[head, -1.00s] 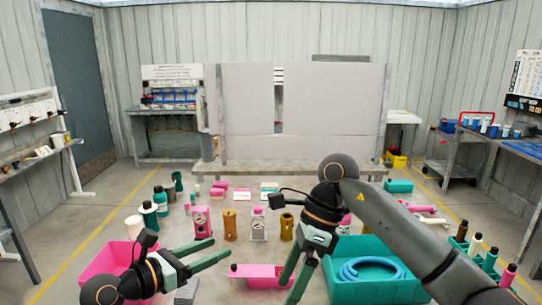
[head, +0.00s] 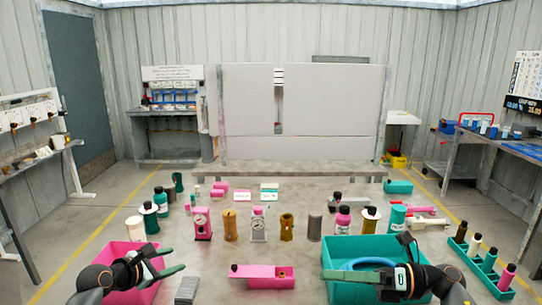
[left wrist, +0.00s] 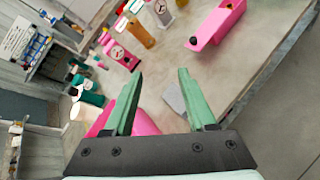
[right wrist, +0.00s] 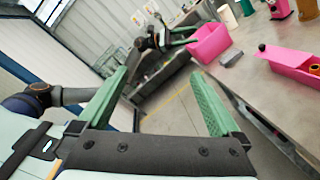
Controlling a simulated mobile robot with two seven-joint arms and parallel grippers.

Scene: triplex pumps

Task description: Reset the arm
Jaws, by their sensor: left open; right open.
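My left gripper (head: 168,261) is open and empty at the lower left of the head view, over the pink bin (head: 118,258). Its two green fingers show spread in the left wrist view (left wrist: 161,73), with nothing between them. My right gripper (head: 348,270) is open and empty at the lower right, over the teal bin (head: 334,252), its fingers pointing left. Its spread fingers also show in the right wrist view (right wrist: 160,78). A blue coiled hose (head: 365,263) lies in the teal bin, partly hidden by my right gripper.
A pink tray (head: 262,283) with small parts lies at the table's front middle. Pink gauge blocks (head: 202,224), brass cylinders (head: 230,225) and several bottles stand in a row behind it. A green rack (head: 482,262) of bottles is at the right. A grey block (head: 187,290) lies beside the pink bin.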

